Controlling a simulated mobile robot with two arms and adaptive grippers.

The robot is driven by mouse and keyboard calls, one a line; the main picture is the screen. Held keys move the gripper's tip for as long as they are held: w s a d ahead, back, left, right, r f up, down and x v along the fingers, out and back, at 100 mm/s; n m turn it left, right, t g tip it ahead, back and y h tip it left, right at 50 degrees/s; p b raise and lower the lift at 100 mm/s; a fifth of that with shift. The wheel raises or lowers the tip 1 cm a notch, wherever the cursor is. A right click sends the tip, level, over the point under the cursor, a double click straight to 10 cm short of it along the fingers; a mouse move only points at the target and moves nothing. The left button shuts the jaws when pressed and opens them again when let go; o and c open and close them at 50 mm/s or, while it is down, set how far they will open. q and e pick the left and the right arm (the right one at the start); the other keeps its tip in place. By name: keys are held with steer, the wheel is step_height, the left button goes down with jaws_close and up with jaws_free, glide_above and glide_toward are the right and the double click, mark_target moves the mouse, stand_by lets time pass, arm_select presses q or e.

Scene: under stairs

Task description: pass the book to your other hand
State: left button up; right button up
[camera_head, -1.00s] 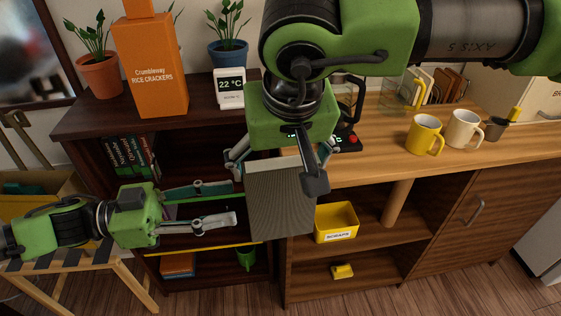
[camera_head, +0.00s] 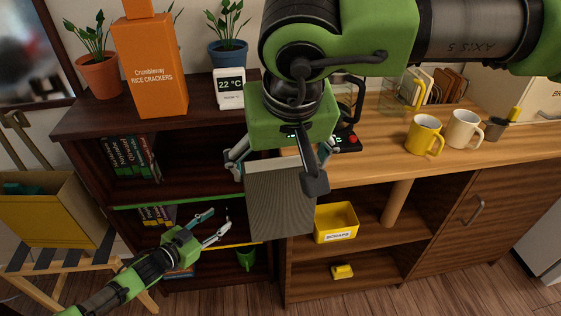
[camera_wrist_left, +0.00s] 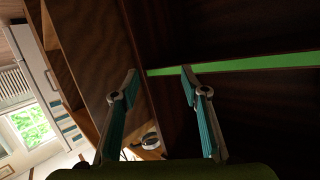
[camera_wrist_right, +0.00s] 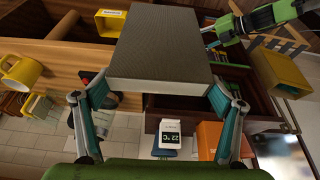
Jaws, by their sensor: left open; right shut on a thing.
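The grey book (camera_head: 281,200) hangs below my right gripper (camera_head: 272,165) in the head view, in front of the shelves. In the right wrist view the book (camera_wrist_right: 160,50) sits between the two fingers of my right gripper (camera_wrist_right: 160,98), which is shut on it. My left gripper (camera_head: 222,222) is open and empty, lower left of the book and apart from it. In the left wrist view the left gripper's fingers (camera_wrist_left: 160,85) are spread with nothing between them.
A dark bookcase (camera_head: 85,125) holds a cracker box (camera_head: 150,65), plants and a thermometer display (camera_head: 229,90) on top. The wooden counter (camera_head: 375,155) carries a yellow mug (camera_head: 424,135) and others. A yellow scraps bin (camera_head: 336,222) stands on the shelf right of the book.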

arm_select(q)
steer(key=s+a+f+n+g+y, duration=0.2)
steer(key=s+f+y, duration=0.1)
steer(key=s+f, duration=0.8)
steer(key=s+a+f+n+g+y, duration=0.25)
steer(key=s+f, duration=0.45)
steer(key=f, duration=0.8)
steer(key=s+d+f+g, duration=0.1)
steer(key=s+f, duration=0.3)
steer(key=s, duration=0.7)
steer(key=s+d+f+g, duration=0.2)
steer(key=s+f+g, duration=0.2)
steer(key=s, duration=0.8)
steer(key=s+d+f+g+y, duration=0.1)
steer(key=s+f, duration=0.4)
steer(key=s, duration=0.7)
steer(key=shift+d+f+n+g, duration=0.35)
steer(key=shift+d+g, duration=0.35)
steer(key=shift+g, duration=0.05)
